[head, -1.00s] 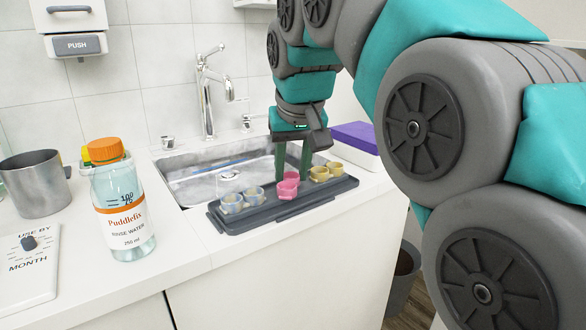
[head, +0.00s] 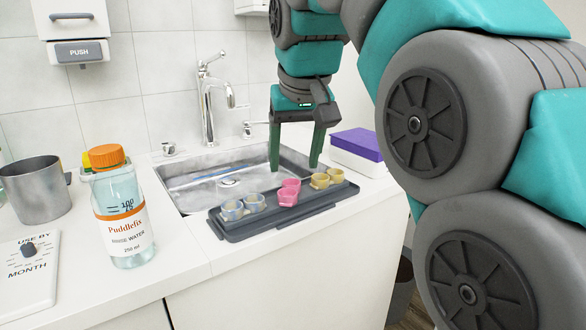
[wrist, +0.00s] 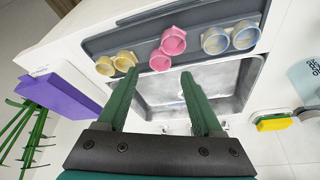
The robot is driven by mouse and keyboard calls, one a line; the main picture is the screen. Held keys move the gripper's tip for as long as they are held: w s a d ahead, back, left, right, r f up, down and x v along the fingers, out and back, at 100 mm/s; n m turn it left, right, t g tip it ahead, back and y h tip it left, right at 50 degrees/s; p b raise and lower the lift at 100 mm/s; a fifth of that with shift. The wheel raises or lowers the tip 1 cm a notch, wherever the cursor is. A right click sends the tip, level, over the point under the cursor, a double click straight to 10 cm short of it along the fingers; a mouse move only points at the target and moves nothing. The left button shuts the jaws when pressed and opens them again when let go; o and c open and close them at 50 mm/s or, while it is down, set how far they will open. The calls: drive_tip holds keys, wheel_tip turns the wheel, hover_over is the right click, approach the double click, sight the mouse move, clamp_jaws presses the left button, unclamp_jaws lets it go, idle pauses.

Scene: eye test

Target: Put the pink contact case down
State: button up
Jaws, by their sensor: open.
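The pink contact case (head: 289,192), with two round cups, rests on the dark grey tray (head: 268,216). It sits between a pale blue case (head: 243,206) on the left and a yellow case (head: 327,178) on the right. My gripper (head: 295,167) is open and empty above and behind the tray, apart from the pink case. In the wrist view, the pink case (wrist: 168,48) shows beyond the gap between the spread fingertips (wrist: 160,74), and nothing lies between the fingers.
A steel sink (head: 205,178) with a tap (head: 209,100) lies behind the tray. A white box with a purple top (head: 356,143) stands to the right. A rinse water bottle (head: 124,215) and a metal cup (head: 36,189) stand at the left.

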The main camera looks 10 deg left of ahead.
sight(297, 199)
drive_tip(key=shift+v, duration=1.6)
drive_tip(key=shift+d+f, duration=0.1)
drive_tip(key=s+d+f+m+g+h, duration=0.1)
drive_tip(key=s+d+f+m, duration=0.15)
drive_tip(key=d+f, duration=0.6)
drive_tip(key=s+d+f+m+g+h, duration=0.15)
drive_tip(key=s+d+f, duration=0.25)
drive_tip(key=d+f, duration=0.45)
drive_tip(key=s+d+f+g, duration=0.1)
drive_tip(key=s+d+f, duration=0.2)
drive_tip(key=s+f, duration=0.3)
drive_tip(key=s+d+f+m+g, duration=0.1)
drive_tip(key=s+d+f, duration=0.2)
drive_tip(key=s+f, duration=0.2)
drive_tip(key=s+d+f+g, duration=0.1)
drive_tip(key=s+d+f, duration=0.3)
drive_tip(key=s+f, duration=0.2)
drive_tip(key=shift+s+f, duration=0.4)
drive_tip(key=shift+s, duration=0.7)
drive_tip(key=shift+y, duration=0.25)
